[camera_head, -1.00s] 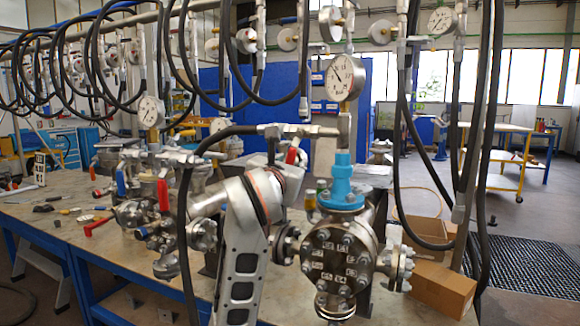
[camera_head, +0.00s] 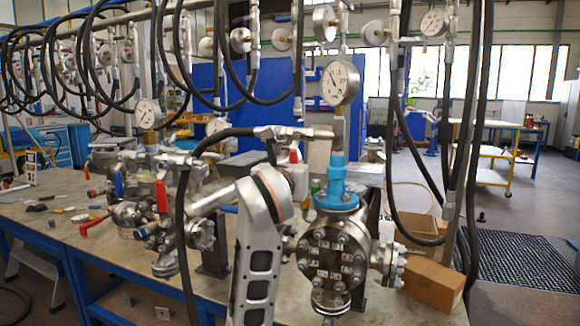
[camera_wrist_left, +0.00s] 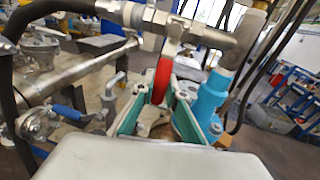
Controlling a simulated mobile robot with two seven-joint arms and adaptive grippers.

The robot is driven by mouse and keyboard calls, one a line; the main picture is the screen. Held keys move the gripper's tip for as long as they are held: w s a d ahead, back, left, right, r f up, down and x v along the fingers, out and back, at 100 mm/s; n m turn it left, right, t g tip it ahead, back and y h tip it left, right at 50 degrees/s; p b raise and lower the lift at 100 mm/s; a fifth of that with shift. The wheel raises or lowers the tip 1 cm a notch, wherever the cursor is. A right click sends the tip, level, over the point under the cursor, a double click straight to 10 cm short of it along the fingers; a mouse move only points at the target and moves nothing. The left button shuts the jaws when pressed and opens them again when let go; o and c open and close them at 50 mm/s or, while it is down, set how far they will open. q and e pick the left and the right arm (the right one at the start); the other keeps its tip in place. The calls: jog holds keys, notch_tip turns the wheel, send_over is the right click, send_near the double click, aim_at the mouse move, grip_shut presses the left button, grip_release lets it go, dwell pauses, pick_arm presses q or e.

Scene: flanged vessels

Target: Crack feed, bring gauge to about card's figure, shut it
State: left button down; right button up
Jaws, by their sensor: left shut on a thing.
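A steel feed valve (camera_head: 290,133) joins a black hose to the line above a blue fitting (camera_head: 333,185) on a flanged vessel (camera_head: 335,258). Its red lever (camera_wrist_left: 161,80) hangs down between the green-padded fingers of my left gripper (camera_wrist_left: 158,102), which is shut on it. In the head view the red lever (camera_head: 294,156) shows just above my left wrist, and the fingers are mostly hidden. A round white gauge (camera_head: 340,82) stands above the blue fitting. Its needle points to the upper left; its figures are too small to read. I cannot make out a card. My right gripper is not in view.
Another flanged assembly with red and blue levers (camera_head: 162,196) and a gauge (camera_head: 148,113) stands to the left on the bench (camera_head: 50,218). Black hoses (camera_head: 460,170) hang at right and overhead. A cardboard box (camera_head: 433,285) sits right of the vessel.

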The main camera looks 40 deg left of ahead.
pick_arm(q)
jog(key=c, duration=2.1)
grip_release()
jog(key=shift+o, duration=0.4)
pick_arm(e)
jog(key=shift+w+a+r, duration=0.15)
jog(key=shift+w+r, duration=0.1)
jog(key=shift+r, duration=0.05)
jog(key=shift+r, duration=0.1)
pick_arm(q)
jog(key=v, duration=1.2)
